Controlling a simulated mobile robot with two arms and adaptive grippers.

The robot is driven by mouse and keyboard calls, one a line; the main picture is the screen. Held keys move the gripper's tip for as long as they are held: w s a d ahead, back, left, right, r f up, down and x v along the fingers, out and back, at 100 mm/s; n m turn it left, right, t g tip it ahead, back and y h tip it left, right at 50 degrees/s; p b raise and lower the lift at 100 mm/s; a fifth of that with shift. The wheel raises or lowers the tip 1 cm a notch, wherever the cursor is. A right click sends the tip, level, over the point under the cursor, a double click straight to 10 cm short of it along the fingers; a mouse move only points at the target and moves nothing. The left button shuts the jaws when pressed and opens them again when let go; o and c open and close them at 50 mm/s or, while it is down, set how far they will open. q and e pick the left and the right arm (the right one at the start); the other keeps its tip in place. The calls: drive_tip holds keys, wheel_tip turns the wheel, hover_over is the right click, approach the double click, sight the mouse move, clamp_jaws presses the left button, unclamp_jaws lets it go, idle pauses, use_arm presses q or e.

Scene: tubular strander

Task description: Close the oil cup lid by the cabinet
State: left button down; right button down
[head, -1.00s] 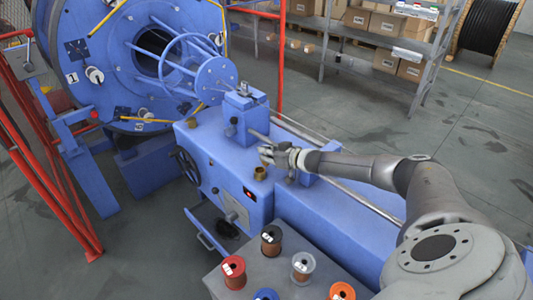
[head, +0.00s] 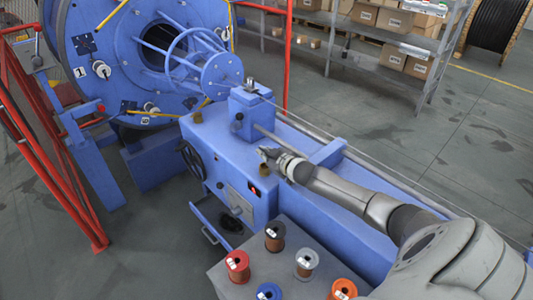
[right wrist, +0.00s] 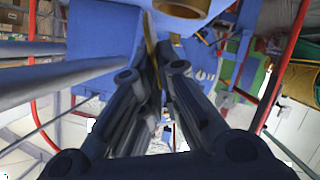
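The brass oil cup (head: 265,171) stands on the blue cabinet (head: 232,160), partly hidden by my right gripper (head: 266,153). In the right wrist view the cup's round brass rim (right wrist: 183,8) is cut by the top edge. A thin brass strip (right wrist: 151,38), which looks like the lid seen edge-on, stands upright at the fingertips of my right gripper (right wrist: 163,72). The fingers look closed together; I cannot tell whether they grip the strip or only touch it. My left gripper is in neither view.
Wire spools, including a red one (head: 237,266) and an orange one (head: 343,290), stand on a grey surface in front. An open drawer (head: 222,220) juts out below the cabinet. A long rail (head: 370,164) runs behind my right arm. A red frame (head: 62,170) stands at left.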

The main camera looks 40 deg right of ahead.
drive_tip(key=shift+a, duration=0.1)
idle(0.5)
drive_tip(key=c, duration=1.7)
unclamp_jaws()
drive_tip(key=shift+o, duration=0.2)
drive_tip(key=shift+s, duration=0.1)
drive_tip(key=v, duration=1.1)
drive_tip(key=shift+s, duration=0.4)
drive_tip(key=shift+r, duration=0.1)
